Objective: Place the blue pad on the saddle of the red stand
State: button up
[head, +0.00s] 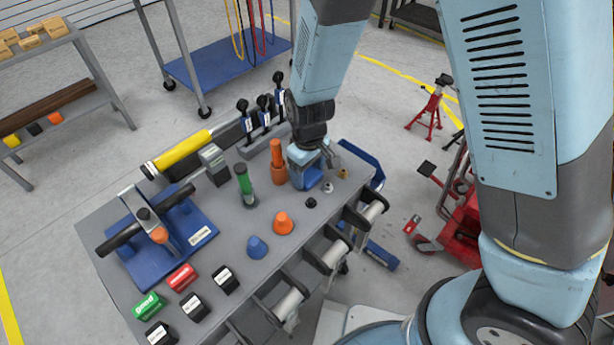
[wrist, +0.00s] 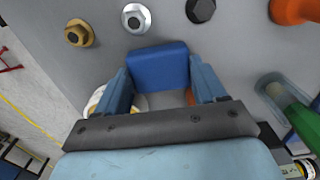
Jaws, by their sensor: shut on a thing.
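The blue pad (wrist: 158,66) is a blue block between the two fingers of my gripper (wrist: 160,82) in the wrist view. The gripper is shut on it. In the head view my gripper (head: 308,165) points down over the right end of the grey bench, and the blue pad (head: 313,180) shows partly below it. I cannot tell whether the pad touches the bench top. A red stand (head: 430,106) stands on the floor to the right, beyond the bench, with a dark saddle (head: 444,80) on top.
The grey bench (head: 232,215) carries an orange peg (head: 277,163), a green-handled tool (head: 245,185), orange and blue cones, several nuts and labelled blocks. Red wheeled equipment (head: 462,205) stands right of the bench. A blue cart (head: 228,62) is behind.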

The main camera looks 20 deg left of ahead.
jog(key=c, duration=0.5)
jog(key=shift+r, duration=0.1)
